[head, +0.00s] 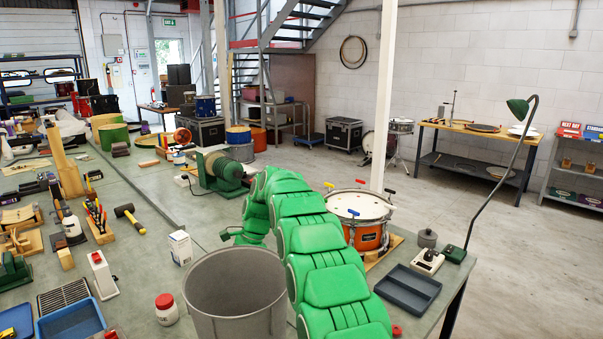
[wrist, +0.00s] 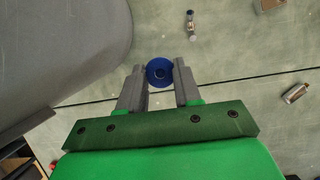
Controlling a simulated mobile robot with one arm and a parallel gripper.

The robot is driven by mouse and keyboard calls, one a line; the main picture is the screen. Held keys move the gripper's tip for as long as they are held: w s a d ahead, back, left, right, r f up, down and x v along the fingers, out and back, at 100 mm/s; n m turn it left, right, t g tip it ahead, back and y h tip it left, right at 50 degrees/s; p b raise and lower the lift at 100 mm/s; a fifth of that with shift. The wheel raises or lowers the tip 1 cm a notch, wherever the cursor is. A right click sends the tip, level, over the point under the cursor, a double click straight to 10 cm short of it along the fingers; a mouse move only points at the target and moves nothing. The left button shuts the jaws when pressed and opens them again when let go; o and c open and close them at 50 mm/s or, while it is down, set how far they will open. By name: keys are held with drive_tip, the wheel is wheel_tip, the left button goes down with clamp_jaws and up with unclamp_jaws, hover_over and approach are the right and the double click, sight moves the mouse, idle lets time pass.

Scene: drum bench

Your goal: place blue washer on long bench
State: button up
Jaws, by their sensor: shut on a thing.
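The blue washer (wrist: 160,71) is between the two grey fingertips of my gripper (wrist: 160,76) in the wrist view. My gripper is shut on it, and the washer's round face with a dark centre shows. The long bench (head: 200,212) has a grey-green top in the head view, and its surface (wrist: 235,90) lies below the washer in the wrist view. The washer looks held above the bench; the height is hard to tell. In the head view my green arm reaches over the bench, and the washer is hidden.
A large grey bin (head: 235,305) stands close by; its wall (wrist: 50,45) fills the wrist view's upper left. A small bottle (wrist: 191,25) and a metal cylinder (wrist: 295,93) lie to the right in that view. An orange drum (head: 370,235) stands right of my arm.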

drive_tip(key=s+d+f+n, duration=0.1)
drive_tip(key=d+n, duration=0.1)
drive_tip(key=d, duration=0.8)
drive_tip(key=s+d+f+n+h, duration=0.1)
drive_tip(key=d+f+n, duration=0.1)
drive_tip(key=d, duration=0.8)
drive_tip(key=s+d+f+n+g+h, duration=0.1)
drive_tip(key=d+f+n, duration=0.1)
drive_tip(key=d, duration=0.9)
drive_tip(key=shift+s+f, duration=0.1)
drive_tip(key=shift+s, duration=0.3)
drive_tip(key=s+d+n, duration=0.1)
drive_tip(key=d, duration=0.1)
drive_tip(key=s+d+n, duration=0.1)
drive_tip(key=s+d, duration=0.1)
drive_tip(key=d, duration=0.1)
drive_tip(key=s+d+f+n+h, duration=0.1)
drive_tip(key=s+d, duration=0.1)
drive_tip(key=d, duration=0.1)
drive_tip(key=a, duration=0.7)
drive_tip(key=shift+d, duration=0.1)
